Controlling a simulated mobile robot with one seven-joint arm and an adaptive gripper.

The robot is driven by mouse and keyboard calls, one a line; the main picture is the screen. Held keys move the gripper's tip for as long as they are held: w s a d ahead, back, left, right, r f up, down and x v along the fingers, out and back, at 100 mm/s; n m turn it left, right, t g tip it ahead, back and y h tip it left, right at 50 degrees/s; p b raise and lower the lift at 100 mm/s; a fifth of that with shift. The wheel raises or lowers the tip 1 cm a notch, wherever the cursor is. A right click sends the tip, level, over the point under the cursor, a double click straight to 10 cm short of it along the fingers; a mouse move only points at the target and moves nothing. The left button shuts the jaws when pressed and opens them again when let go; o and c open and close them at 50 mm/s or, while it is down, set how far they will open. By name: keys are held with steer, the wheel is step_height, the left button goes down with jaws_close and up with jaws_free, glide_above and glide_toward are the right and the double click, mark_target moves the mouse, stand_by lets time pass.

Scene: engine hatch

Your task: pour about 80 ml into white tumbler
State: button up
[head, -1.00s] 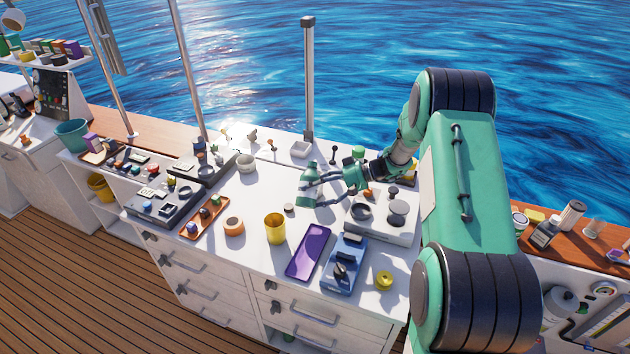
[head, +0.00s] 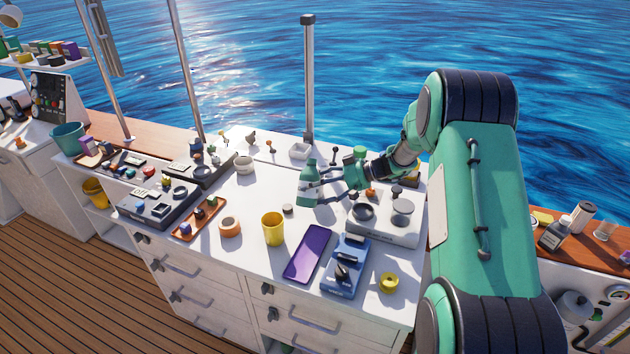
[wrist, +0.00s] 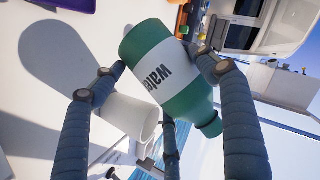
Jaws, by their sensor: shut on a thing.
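A green bottle (head: 309,188) with a white band stands roughly upright above the right half of the white counter. In the wrist view the bottle (wrist: 165,75) shows a label reading "Water" and its narrow capped-looking end at lower right. My gripper (head: 318,188) is shut around the bottle's body, one finger on each side. I cannot tell whether its base touches the counter. A white tumbler (head: 244,163) stands upright left of the bottle and apart from it. In the wrist view a white cup (wrist: 130,115) shows behind the bottle, partly hidden by a finger.
A yellow cup (head: 273,229), a purple tablet (head: 307,252) and a blue device (head: 345,265) lie nearer the front. A grey-white burner unit (head: 386,217) is right of the bottle. A post (head: 308,80) rises behind. Counter between tumbler and bottle is mostly clear.

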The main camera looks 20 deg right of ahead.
steer(key=shift+f+b, duration=0.25)
steer(key=shift+b, duration=0.05)
steer(key=shift+r+n+t, duration=0.25)
steer(key=shift+n+t, duration=0.05)
steer(key=shift+n, duration=0.1)
steer(key=shift+s+a+n+t+h, duration=0.1)
steer(key=shift+n+t+h, duration=0.2)
steer(key=shift+f+n+t+h, duration=0.5)
steer(key=shift+f+n+t, duration=0.4)
steer(key=shift+f, duration=0.5)
steer(key=shift+f+n+t, duration=0.1)
steer(key=shift+n+t, duration=0.2)
steer(key=shift+n, duration=0.4)
steer(key=shift+h, duration=0.3)
